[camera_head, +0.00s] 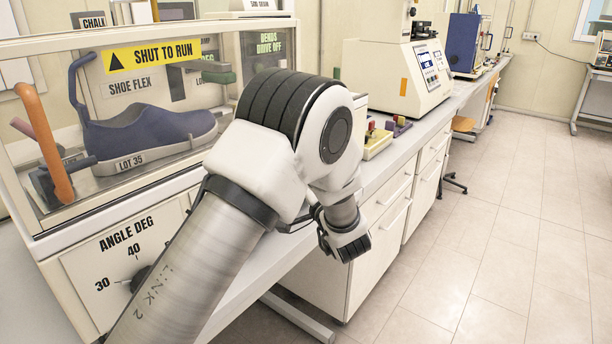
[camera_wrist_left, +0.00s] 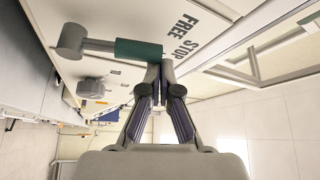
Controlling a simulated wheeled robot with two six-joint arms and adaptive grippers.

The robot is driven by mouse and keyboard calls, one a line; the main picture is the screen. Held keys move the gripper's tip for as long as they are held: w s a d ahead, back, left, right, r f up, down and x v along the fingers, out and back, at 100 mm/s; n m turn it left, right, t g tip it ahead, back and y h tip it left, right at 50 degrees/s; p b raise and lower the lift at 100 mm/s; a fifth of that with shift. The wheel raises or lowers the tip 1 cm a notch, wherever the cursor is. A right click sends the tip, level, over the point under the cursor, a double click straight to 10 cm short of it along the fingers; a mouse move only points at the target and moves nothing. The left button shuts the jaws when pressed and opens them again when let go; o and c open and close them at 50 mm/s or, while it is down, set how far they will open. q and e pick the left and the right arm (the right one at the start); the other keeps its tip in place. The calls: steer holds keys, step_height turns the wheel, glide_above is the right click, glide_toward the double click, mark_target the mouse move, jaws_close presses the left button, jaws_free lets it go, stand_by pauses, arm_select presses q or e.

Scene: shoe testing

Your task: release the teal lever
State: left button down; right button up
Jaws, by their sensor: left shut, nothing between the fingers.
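The teal lever (camera_wrist_left: 138,49) shows in the wrist view as a dark teal grip on a grey arm, which joins a grey round hub (camera_wrist_left: 72,40) at left. It lies across a pale panel, beside the printed words STOP and FREE. My left gripper (camera_wrist_left: 159,82) is shut and empty, its fingertips close to the grip's right end. I cannot tell whether they touch it. In the head view my arm fills the middle and the gripper's fingers cannot be made out. My right gripper is in neither view.
In the head view a glazed shoe-flex machine (camera_head: 20,226) stands at left with a blue shoe (camera_head: 150,130) inside. A cream instrument (camera_head: 392,75) stands farther along the bench. The tiled floor (camera_head: 500,220) at right is clear. In the wrist view a grey knob (camera_wrist_left: 90,88) sits below the lever.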

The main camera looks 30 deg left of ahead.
arm_select(q)
steer(key=s+n, duration=0.1)
steer(key=s+f+n+y, duration=0.1)
steer(key=s, duration=0.1)
steer(key=shift+a+n, duration=0.15)
steer(key=shift+n, duration=0.15)
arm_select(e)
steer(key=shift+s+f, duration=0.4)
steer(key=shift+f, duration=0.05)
